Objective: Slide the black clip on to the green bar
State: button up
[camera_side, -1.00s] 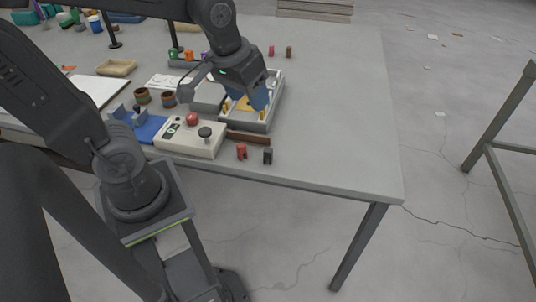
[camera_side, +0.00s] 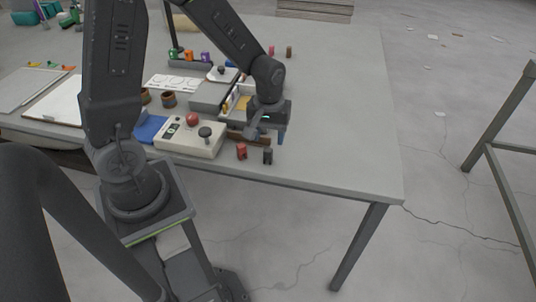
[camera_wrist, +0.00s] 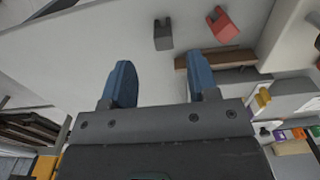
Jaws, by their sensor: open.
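The black clip (camera_side: 267,156) stands near the front edge of the table in the side view, just right of a red clip (camera_side: 241,151). In the wrist view the black clip (camera_wrist: 163,36) is ahead of the fingertips, roughly between their lines. My gripper (camera_side: 267,138) is open and empty, close behind and above the black clip. Its blue fingers (camera_wrist: 161,78) are apart in the wrist view, with nothing between them. A small green piece (camera_side: 173,54) is on a dark rack at the back; I cannot tell whether it is the green bar.
A control box (camera_side: 189,139) with a red button stands left of the clips. A brown strip (camera_wrist: 222,57) lies beside the red clip. A pale tray is partly behind my gripper. The table right of the clips is clear to its edge.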

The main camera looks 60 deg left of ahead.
aim_at(268, 150)
jog(key=f, duration=0.6)
jog(key=shift+a+f, duration=0.2)
jog(key=shift+a, duration=0.1)
jog(key=shift+w, duration=0.1)
jog(key=c, duration=1)
jog(key=shift+r, duration=0.1)
